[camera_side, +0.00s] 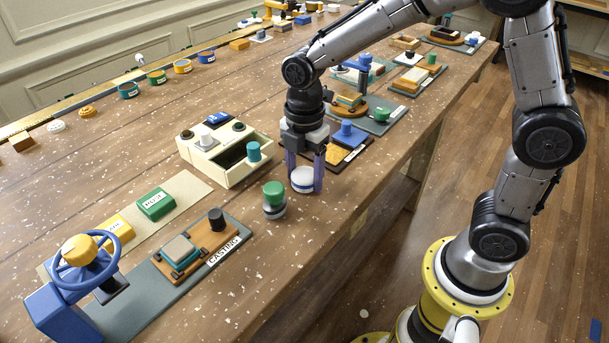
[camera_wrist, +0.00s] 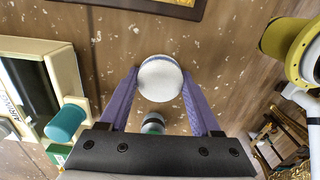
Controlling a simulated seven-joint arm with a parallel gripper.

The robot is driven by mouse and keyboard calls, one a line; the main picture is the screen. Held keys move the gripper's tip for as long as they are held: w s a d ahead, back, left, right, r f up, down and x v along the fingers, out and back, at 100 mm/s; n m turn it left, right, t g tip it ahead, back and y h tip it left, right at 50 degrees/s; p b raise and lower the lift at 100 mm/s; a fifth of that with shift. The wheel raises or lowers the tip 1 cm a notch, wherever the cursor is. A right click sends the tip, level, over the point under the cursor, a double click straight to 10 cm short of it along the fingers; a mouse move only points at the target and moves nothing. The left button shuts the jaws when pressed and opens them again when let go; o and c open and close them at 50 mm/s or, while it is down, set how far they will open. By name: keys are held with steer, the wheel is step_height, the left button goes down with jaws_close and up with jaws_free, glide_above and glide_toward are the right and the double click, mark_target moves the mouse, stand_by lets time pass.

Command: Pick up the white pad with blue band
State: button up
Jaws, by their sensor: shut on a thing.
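The white pad with blue band (camera_side: 303,180) is a short white cylinder with a blue stripe, near the front edge of the wooden table in the side view. In the wrist view its round white top (camera_wrist: 160,78) shows between the fingertips. My gripper (camera_side: 304,176) points down with its two purple fingers on either side of the pad, shut on it. In the wrist view the fingers of my gripper (camera_wrist: 160,92) touch the pad's left and right sides. I cannot tell whether the pad is on the table or slightly above it.
A green-topped cylinder (camera_side: 274,196) stands close by on the left. A cream box (camera_side: 225,178) with a teal knob is behind it. A dark tray (camera_side: 363,154) with a blue block lies behind the gripper. The table's front edge is near on the right.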

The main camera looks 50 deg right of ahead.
mark_target(304, 173)
steer(key=shift+r, duration=0.45)
step_height(304, 173, up, 2)
steer(key=shift+r, duration=0.1)
steer(key=s+d+r, duration=0.2)
steer(key=s+r, duration=0.8)
steer(key=s, duration=0.3)
steer(key=shift+s+d, duration=0.4)
steer(key=o, duration=0.7)
steer(key=shift+c, duration=0.2)
steer(key=c, duration=0.5)
steer(key=shift+c, duration=0.2)
